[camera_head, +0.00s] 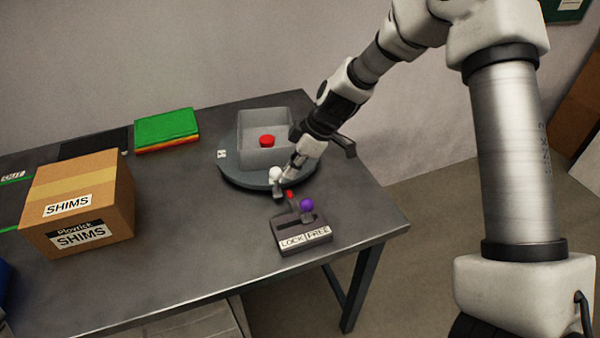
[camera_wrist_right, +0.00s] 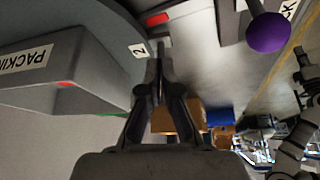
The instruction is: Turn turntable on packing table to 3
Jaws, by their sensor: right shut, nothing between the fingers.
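The round grey turntable (camera_head: 232,178) sits on the packing table (camera_head: 190,225) and carries a grey bin (camera_head: 265,157). A white tag (camera_head: 222,154) is on its left rim. In the right wrist view, a tag reading 2 (camera_wrist_right: 138,50) is on the rim close to my fingers. A red mark (camera_head: 289,194) is at the turntable's front. In front stands a lever box (camera_head: 303,238) labelled LOCK and FREE; its purple knob (camera_head: 307,204) is toward the FREE side. My right gripper (camera_head: 279,188) is shut and empty at the front rim; I cannot tell if it touches. My left gripper is out of view.
A red round object (camera_head: 267,141) is in the bin. A cardboard SHIMS box (camera_head: 110,205) and a green-topped stack (camera_head: 167,128) stand to the left. The middle of the table is clear. The table's right edge is close to the lever box.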

